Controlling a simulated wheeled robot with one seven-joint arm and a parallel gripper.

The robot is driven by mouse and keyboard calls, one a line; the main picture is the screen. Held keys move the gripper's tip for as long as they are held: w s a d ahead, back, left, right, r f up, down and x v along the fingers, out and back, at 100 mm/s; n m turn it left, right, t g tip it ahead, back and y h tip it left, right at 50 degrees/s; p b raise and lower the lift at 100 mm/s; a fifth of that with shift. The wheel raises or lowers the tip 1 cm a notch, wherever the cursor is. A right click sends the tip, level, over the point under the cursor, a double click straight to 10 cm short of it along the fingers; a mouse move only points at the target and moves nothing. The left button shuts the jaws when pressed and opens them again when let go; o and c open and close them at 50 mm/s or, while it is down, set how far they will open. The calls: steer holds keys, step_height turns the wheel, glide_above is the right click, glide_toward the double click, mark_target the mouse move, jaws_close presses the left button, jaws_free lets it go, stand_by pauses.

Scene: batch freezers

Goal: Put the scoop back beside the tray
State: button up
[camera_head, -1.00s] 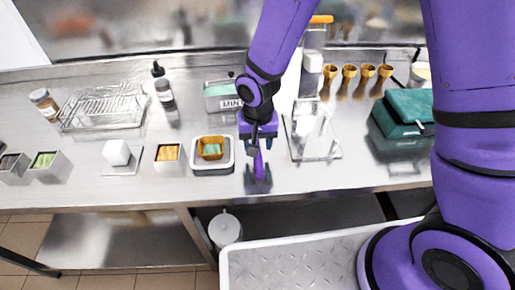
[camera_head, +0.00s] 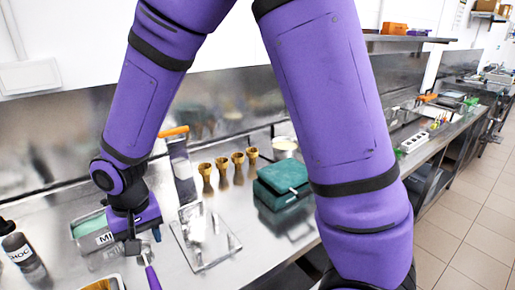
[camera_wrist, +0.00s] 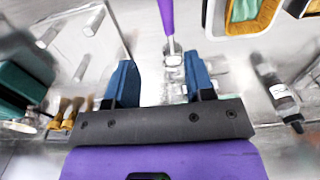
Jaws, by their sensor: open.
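The scoop (camera_wrist: 166,17) has a purple handle and a shiny metal end. In the wrist view it lies at the top middle, its metal end just beyond and between my fingertips. In the head view its purple handle (camera_head: 152,277) shows at the bottom edge. The white tray (camera_wrist: 222,36), with a waffle bowl holding something green, is right of the scoop in the wrist view, apart from it. In the head view only part of the tray's bowl (camera_head: 97,286) shows. My gripper (camera_wrist: 160,64) is open, with blue fingers apart; it also shows in the head view (camera_head: 138,247).
A mint tub (camera_head: 92,236) stands left of my gripper, with a chocolate bottle (camera_head: 20,250) further left. A clear stand (camera_head: 207,247), several cones (camera_head: 222,167) and a teal case (camera_head: 283,182) are to the right. The steel counter continues far right.

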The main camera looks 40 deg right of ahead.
steer(key=s+d+r+t, duration=0.2)
steer(key=s+d+r, duration=0.2)
steer(key=d+r, duration=0.55)
steer(key=s+d+r+t, duration=0.1)
steer(key=s+d+r, duration=0.2)
steer(key=d+r, duration=0.65)
steer(key=s+d+r+t, duration=0.2)
steer(key=s+d+r, duration=0.2)
steer(key=s, duration=0.5)
steer(key=shift+d, duration=0.3)
